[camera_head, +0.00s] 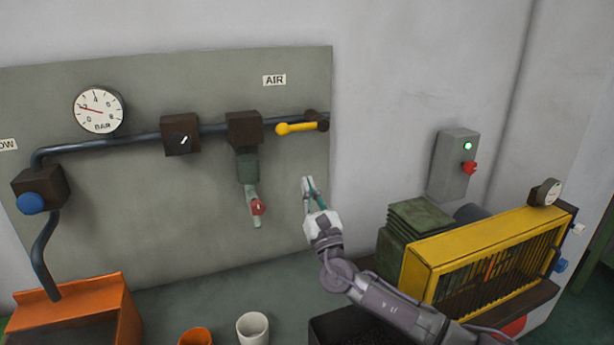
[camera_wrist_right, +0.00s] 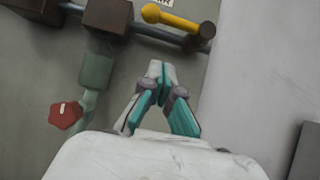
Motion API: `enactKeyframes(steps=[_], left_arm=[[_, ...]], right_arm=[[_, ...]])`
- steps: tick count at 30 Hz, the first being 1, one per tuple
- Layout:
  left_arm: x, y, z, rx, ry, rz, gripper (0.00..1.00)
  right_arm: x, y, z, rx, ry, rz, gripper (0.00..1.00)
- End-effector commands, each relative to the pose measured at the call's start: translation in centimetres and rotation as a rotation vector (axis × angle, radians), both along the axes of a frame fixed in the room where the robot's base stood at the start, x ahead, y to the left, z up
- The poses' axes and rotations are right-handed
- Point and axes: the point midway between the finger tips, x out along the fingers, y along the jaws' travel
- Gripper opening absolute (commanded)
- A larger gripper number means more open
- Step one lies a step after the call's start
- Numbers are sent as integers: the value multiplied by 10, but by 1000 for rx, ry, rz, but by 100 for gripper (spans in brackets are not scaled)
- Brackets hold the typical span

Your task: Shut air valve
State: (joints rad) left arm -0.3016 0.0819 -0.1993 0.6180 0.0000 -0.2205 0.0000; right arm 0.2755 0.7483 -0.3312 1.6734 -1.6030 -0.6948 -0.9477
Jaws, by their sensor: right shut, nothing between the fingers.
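The air valve's yellow lever (camera_head: 298,128) lies nearly level, in line with the dark pipe, under the AIR label (camera_head: 274,80). Its brown pivot end is at the right end of the pipe. The lever also shows at the top of the right wrist view (camera_wrist_right: 172,18). My right gripper (camera_head: 309,181) is below the lever and apart from it, in front of the panel's right edge. In the right wrist view its teal fingers (camera_wrist_right: 160,75) meet at the tips, with nothing between them. My left gripper is not in view.
A green filter with a red knob (camera_head: 258,207) hangs left of my right gripper. A gauge (camera_head: 98,110) and a blue knob (camera_head: 31,203) are further left. A yellow-framed machine (camera_head: 440,258) stands at right. Two cups, one white (camera_head: 252,327), stand below.

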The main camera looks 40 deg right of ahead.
Motion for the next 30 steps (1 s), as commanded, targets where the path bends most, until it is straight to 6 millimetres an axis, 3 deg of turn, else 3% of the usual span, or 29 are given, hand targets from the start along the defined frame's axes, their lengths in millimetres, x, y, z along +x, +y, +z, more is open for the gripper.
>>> enactKeyframes(steps=[1,11,13,18,30], left_arm=[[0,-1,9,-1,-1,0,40],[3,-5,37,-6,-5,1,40],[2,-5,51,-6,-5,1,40],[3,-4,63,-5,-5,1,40],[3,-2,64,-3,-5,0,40]], right_arm=[[9,-2,12,1,-3,-1,0],[66,-15,50,1,-1,0,0],[65,-15,65,2,0,1,0],[69,-16,80,1,1,2,0],[70,-16,82,1,1,2,0]])
